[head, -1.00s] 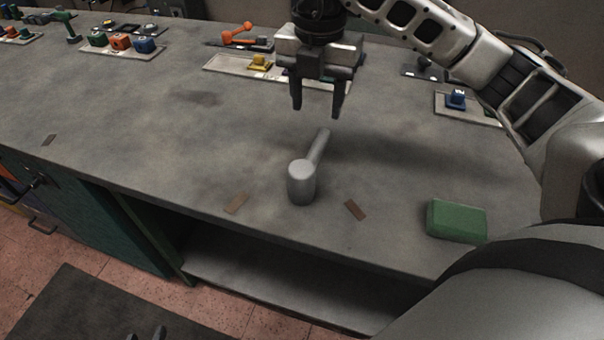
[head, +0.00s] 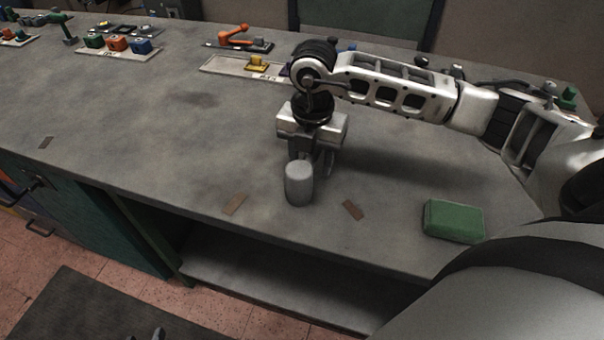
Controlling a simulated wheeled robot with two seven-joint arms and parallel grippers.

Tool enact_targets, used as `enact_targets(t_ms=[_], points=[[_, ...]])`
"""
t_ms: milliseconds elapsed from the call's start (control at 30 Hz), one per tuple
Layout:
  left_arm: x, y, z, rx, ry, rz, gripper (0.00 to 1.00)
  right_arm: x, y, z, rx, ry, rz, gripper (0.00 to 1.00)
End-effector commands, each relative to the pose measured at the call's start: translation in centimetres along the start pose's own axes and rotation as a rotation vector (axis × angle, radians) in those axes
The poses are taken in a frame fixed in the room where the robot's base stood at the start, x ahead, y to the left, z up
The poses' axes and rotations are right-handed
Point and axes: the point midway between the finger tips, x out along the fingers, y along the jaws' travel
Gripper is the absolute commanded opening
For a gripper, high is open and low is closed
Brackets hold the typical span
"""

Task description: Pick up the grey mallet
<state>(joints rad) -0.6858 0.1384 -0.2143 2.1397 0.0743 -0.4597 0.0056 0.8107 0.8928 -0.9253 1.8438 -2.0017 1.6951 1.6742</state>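The grey mallet lies on the workbench (head: 190,130). Its rounded head (head: 299,185) faces the near edge, and its handle points away and is mostly hidden by my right gripper (head: 312,160). The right gripper is down at the handle, just behind the head, with its fingers pointing down. I cannot tell whether the fingers are closed on the handle. Small dark tips at the bottom edge of the head view may be my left gripper (head: 150,334); too little shows to tell its state.
A green block (head: 454,221) sits right of the mallet. Trays with coloured blocks (head: 118,47) and an orange-handled tool (head: 238,36) stand at the back. The bench left of the mallet is mostly clear.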

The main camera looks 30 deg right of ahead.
Motion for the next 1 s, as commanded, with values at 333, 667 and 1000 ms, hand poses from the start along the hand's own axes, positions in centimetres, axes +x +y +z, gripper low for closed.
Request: enact_targets(t_ms=[333, 667, 1000], points=[[0.0, 0.0, 0.0, 0.000, -0.001, 0.000, 0.36, 0.0, 0.0, 0.0, 0.000, 0.000, 0.000, 0.05], [0.1, 0.0, -0.1, 0.000, 0.002, 0.001, 0.36, -0.2, 0.1, 0.0, 0.000, -0.001, 0.003, 0.00], [0.3, 0.0, 0.0, -0.004, 0.006, 0.004, 0.36, -3.4, 0.1, 0.1, -0.001, -0.004, 0.007, 0.00]])
